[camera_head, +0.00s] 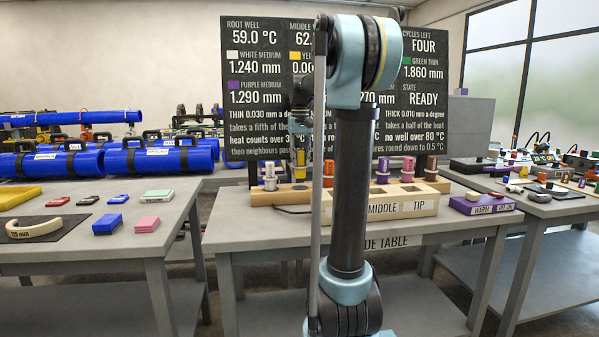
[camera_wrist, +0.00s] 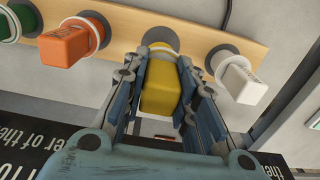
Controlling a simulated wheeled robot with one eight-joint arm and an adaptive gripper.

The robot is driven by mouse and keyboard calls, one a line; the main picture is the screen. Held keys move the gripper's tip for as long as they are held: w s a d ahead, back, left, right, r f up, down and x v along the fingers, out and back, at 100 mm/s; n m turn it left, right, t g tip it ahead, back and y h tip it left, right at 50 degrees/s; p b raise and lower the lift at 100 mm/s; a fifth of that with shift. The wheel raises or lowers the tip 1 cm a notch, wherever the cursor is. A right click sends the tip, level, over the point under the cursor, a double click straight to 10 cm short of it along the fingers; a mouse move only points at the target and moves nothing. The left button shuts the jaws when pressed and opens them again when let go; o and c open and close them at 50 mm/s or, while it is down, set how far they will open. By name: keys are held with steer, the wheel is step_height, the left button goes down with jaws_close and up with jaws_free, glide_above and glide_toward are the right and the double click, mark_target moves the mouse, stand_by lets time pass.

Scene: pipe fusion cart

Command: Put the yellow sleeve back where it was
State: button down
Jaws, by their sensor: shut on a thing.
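The yellow sleeve (camera_wrist: 160,88) sits between the two fingers of my gripper (camera_wrist: 163,66) in the wrist view, and the fingers are shut on it. Its far end is in front of a grey round disc (camera_wrist: 160,38) on the wooden rail (camera_wrist: 203,22). I cannot tell whether the sleeve touches the disc or is seated there.
An orange sleeve (camera_wrist: 68,47) and part of a green one (camera_wrist: 8,27) are on the rail to the left; a white sleeve (camera_wrist: 240,84) is to the right. A block marked MIDDLE and TIP (camera_head: 405,207) stands on the table near a dark display board (camera_head: 262,110).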

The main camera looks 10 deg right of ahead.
mark_target(300, 165)
steer(key=shift+f, duration=1.95)
steer(key=shift+f, duration=0.1)
steer(key=c, duration=1.3)
jaws_free()
step_height(300, 165, up, 12)
steer(key=shift+r, duration=0.15)
steer(key=shift+s, duration=0.1)
